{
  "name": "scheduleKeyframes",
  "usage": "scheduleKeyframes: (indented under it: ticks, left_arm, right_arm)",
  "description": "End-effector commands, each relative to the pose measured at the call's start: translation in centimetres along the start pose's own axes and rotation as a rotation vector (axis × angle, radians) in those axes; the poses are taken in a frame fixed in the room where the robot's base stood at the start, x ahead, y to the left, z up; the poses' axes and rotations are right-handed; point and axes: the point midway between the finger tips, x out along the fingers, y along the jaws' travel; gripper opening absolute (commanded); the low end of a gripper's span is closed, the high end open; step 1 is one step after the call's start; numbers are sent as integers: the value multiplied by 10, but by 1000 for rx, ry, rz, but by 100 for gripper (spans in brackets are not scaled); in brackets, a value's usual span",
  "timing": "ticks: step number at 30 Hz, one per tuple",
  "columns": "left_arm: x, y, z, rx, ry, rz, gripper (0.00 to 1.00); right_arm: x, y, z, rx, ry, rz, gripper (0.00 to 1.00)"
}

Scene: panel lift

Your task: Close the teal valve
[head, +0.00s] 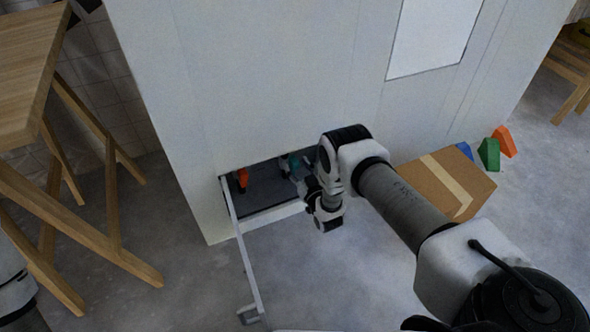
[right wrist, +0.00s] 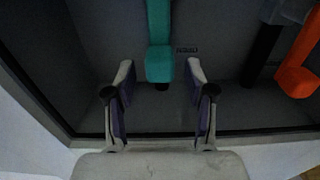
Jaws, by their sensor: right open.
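The teal valve (head: 292,164) is inside a low opening in the white wall, mostly hidden in the head view by my right arm. In the right wrist view its teal handle (right wrist: 159,45) extends down from the top edge, its near end level with the fingertips. My right gripper (head: 302,173) is at the opening. In the right wrist view the right gripper (right wrist: 160,75) is open, one finger on each side of the handle's end, with gaps on both sides. Whether the handle is at the same depth as the fingers is unclear. My left gripper is out of view.
An orange valve handle (head: 241,179) is beside the teal one, also in the right wrist view (right wrist: 300,70). A white hinged panel (head: 244,250) stands open at the opening's left. A cardboard box (head: 470,186) is at right, a wooden stool (head: 108,185) at left.

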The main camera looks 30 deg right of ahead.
Motion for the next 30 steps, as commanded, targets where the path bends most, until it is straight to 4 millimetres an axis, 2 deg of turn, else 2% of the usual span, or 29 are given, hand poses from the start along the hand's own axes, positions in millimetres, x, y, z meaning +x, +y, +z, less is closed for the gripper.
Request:
scheduleKeyframes:
  ticks: [1, 4, 11, 14, 15, 16, 30]
  left_arm:
    - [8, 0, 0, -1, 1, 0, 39]
    - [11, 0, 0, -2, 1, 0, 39]
    - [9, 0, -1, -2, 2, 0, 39]
    - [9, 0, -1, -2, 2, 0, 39]
    - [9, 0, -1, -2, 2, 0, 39]
    - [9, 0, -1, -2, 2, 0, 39]
    - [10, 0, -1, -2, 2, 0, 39]
  right_arm:
    - [8, 0, 4, 0, 2, 0, 54]
    - [16, 0, 2, 0, -1, 0, 54]
    - [18, 0, 0, 0, -2, 0, 54]
    - [18, 0, 0, 0, -3, 0, 22]
    - [18, 0, 0, 0, -3, 0, 8]
    - [18, 0, 0, 0, -3, 0, 0]
    - [18, 4, 1, 48, -3, 1, 0]
